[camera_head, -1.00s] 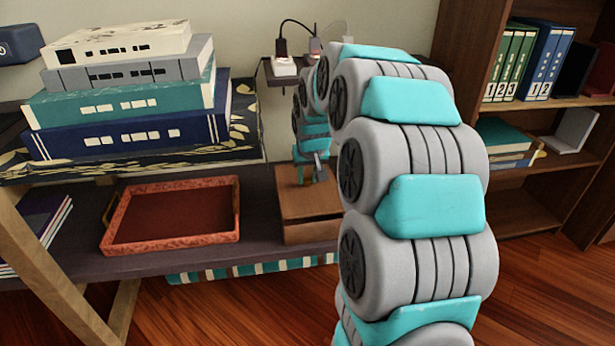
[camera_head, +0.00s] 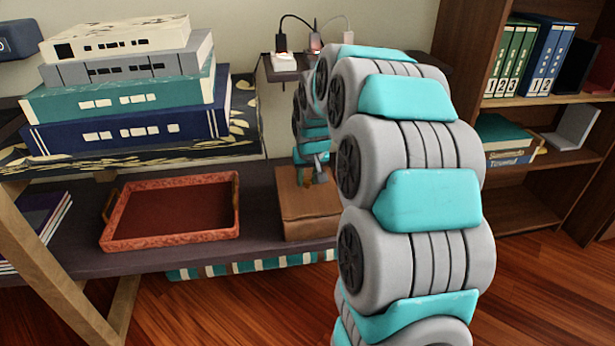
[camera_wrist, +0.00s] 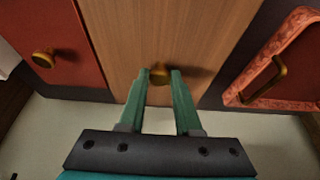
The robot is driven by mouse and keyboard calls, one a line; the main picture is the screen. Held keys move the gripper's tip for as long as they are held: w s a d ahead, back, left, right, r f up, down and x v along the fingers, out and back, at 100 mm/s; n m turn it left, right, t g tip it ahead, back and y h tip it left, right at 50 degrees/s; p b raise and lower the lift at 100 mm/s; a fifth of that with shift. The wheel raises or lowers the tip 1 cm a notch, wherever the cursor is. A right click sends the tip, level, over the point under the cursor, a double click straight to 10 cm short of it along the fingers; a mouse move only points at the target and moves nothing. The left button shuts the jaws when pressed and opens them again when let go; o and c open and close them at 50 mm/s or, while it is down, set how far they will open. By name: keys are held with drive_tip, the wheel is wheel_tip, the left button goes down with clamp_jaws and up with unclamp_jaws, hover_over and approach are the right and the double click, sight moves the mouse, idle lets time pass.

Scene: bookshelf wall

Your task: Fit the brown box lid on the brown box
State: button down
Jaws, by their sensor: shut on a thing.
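The brown box lid (camera_wrist: 125,30) is a flat wood-grained panel with a small brass knob (camera_wrist: 159,73), seen from above in the wrist view. My gripper (camera_wrist: 160,76) has its two green fingers on either side of this knob, shut on it. In the head view my gripper (camera_head: 319,178) points down at the lid's top. The lid lies over the brown box (camera_head: 311,230) on the lower shelf, roughly in line with it. Whether it is fully seated cannot be told. My arm hides the box's right side.
A red tray (camera_head: 120,243) with brass handles sits left of the box. A red surface with a brass knob (camera_wrist: 43,58) lies close on the lid's other side. A stack of large books (camera_head: 130,105) stands on the upper level. A small ledge with plugs (camera_head: 285,68) is behind.

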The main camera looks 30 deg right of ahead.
sight(310, 195)
drive_tip(key=shift+f, duration=0.1)
drive_tip(key=c, duration=0.5)
unclamp_jaws()
drive_tip(key=v, duration=0.7)
drive_tip(key=shift+s+r, duration=0.2)
drive_tip(key=shift+r, duration=0.1)
drive_tip(key=s+a+n+g+p, duration=0.1)
drive_tip(key=s+a, duration=0.4)
drive_tip(key=s, duration=0.7)
drive_tip(key=s+a+r+n+g+p, duration=0.1)
drive_tip(key=s+a+g+p, duration=0.2)
drive_tip(key=s, duration=1)
drive_tip(key=s+a+n+g+y+p, duration=0.1)
drive_tip(key=s+a+g+p, duration=0.1)
drive_tip(key=s+a, duration=0.6)
drive_tip(key=shift+s+a+r+p, duration=0.1)
drive_tip(key=shift+s+p, duration=0.15)
drive_tip(key=shift+s, duration=0.9)
drive_tip(key=shift+s+a+r+p, duration=0.1)
drive_tip(key=shift+s+a+p, duration=0.1)
drive_tip(key=shift+s, duration=1)
